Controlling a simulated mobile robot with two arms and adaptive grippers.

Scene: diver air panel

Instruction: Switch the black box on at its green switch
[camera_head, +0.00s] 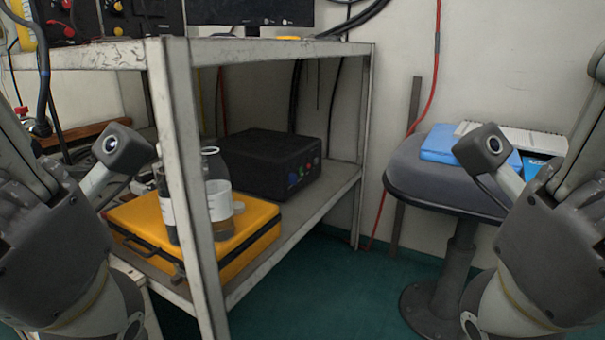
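The black box (254,160) stands on the lower shelf of the metal rack, towards the back right. I cannot tell the switch's position. My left gripper (40,205) is at the left edge, in front of and left of the rack, apart from the box. My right gripper (560,225) is at the right edge, in front of the stool and far from the box. The fingers of both are partly cut off, so their opening is unclear.
A grey stool (420,180) holds blue items. Green floor (330,290) is open between rack and stool.

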